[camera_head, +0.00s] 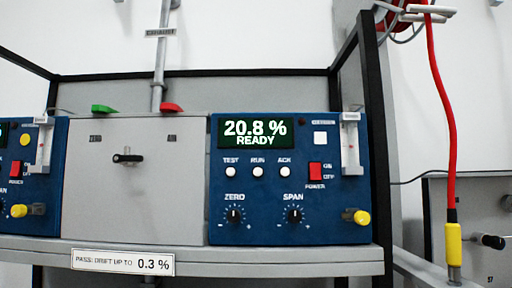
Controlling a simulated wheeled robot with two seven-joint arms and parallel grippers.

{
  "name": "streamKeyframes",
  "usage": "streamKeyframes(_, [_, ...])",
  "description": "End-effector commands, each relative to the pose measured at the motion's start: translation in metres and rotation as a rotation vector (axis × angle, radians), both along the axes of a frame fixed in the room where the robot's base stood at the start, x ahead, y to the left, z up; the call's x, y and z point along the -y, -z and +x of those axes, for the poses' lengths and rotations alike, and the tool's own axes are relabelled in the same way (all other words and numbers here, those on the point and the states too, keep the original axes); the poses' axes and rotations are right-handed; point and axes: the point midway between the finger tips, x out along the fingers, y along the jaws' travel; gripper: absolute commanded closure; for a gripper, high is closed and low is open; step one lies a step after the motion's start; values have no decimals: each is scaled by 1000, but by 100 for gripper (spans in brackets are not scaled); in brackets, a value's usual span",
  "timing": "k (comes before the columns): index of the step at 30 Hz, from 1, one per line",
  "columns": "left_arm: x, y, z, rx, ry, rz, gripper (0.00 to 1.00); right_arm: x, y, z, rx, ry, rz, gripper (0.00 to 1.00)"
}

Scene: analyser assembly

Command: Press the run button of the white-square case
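The run button (257,172) is the middle of three small white round buttons below the display, between TEST and ACK. A red power switch (315,171) sits right of them, and the ZERO and SPAN knobs are below. Neither of my grippers shows in this view. Nothing hides the front of the case.
A grey panel (130,200) with a small black handle stands left of the case. Another blue case (40,190) with a yellow round mark is cut off at the left edge. A black frame post (377,150) and a red hose (447,120) with yellow end are at right.

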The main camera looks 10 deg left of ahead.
Motion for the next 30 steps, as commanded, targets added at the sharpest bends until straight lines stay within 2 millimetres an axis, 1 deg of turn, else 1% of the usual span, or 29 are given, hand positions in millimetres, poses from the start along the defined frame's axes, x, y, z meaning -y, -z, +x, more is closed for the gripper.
streamKeyframes(15, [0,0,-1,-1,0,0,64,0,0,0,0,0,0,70])
streamKeyframes(17, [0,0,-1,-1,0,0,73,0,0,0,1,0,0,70])
streamKeyframes(21, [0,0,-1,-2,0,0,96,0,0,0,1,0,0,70])
streamKeyframes(22, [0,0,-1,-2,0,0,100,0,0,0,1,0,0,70])
streamKeyframes(30, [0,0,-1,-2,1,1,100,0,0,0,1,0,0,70])
